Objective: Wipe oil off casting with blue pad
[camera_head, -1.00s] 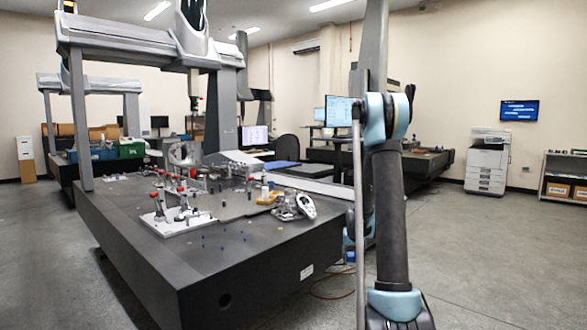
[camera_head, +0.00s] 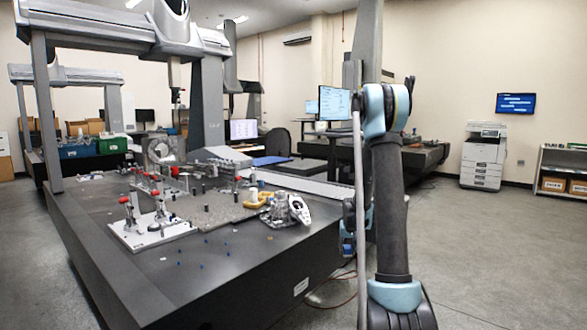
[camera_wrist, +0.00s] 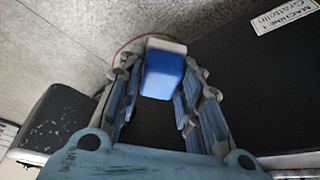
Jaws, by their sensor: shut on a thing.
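My gripper (camera_wrist: 160,88) is shut on a blue pad (camera_wrist: 161,75), seen in the wrist view between its two fingers. The pad has a pale strip along its far edge. In the head view, the gripper is hard to make out behind my arm, beside the granite table's right side. A ring-shaped grey metal part (camera_head: 161,148) stands towards the back of the table, and a silvery machined part (camera_head: 279,209) sits near its right edge. I cannot tell which is the casting. No oil can be made out.
The dark granite table (camera_head: 215,270) of the gantry machine carries a white fixture plate with red-knobbed clamps (camera_head: 150,230), yellow pieces (camera_head: 256,198) and a white handheld controller (camera_head: 299,209). Gantry columns rise at left and back. Open floor (camera_head: 480,250) lies to the right.

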